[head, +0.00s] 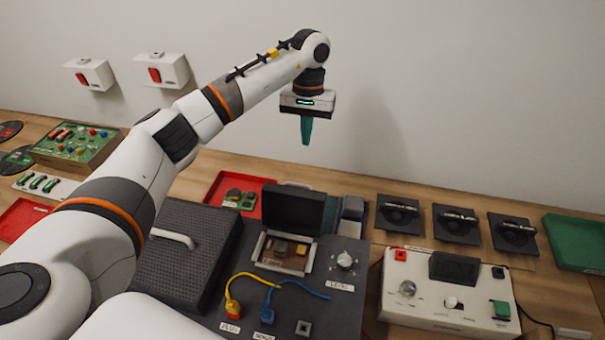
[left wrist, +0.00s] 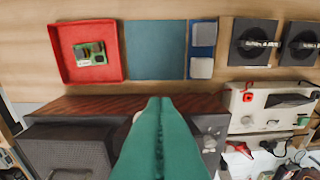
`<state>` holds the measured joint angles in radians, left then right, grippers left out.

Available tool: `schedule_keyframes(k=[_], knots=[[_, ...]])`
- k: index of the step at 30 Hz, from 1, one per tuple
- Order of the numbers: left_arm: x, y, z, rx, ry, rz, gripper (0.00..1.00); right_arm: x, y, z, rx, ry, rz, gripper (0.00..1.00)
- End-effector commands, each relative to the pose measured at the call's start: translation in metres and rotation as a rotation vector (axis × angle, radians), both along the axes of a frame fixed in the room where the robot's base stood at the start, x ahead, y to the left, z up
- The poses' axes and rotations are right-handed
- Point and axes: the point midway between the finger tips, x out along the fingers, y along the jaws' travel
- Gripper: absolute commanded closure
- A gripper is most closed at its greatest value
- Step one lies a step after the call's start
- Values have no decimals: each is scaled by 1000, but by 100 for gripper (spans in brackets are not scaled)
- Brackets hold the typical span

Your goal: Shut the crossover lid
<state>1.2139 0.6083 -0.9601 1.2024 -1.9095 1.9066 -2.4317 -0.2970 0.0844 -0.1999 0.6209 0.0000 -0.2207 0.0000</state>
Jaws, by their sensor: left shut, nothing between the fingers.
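The crossover lid (head: 291,208) is a dark panel standing raised at the back of an open compartment in the head view. Below it the crossover board (head: 285,252) shows in its light frame, uncovered. My left gripper (head: 306,138) is high above and behind the lid, apart from it, with its teal fingers shut and empty. The fingers also fill the middle of the left wrist view (left wrist: 160,135), pointing down, and hide what lies behind them. I cannot make out the lid there. My right gripper is not in view.
A grille panel with a pale handle (head: 172,237) is left of the compartment. A knob (head: 345,260), yellow plug (head: 233,308) and blue plug (head: 268,316) are near it. A red tray (left wrist: 58,62) lies behind. A white control box (head: 448,310) stands right.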

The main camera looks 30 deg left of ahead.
Motion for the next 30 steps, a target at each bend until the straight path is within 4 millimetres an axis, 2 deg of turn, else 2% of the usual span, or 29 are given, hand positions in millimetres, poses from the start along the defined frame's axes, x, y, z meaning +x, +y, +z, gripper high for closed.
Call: schedule_keyframes(k=[1, 4, 8, 11, 23, 25, 30], knots=[[0, 0, -10, 0, 0, 0, 100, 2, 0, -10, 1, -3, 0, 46], [0, 0, -16, 0, 0, 0, 100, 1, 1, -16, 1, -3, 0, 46], [-1, -1, -21, 0, 1, 0, 100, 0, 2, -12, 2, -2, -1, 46], [-3, -1, -32, -1, 4, 0, 100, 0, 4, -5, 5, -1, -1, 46], [-14, -5, -114, -1, 6, 1, 100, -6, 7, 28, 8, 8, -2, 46], [-23, -6, -103, -2, 1, -4, 100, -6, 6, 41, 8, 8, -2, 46], [-39, -10, -97, -1, 2, -2, 100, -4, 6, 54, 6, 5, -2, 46]])
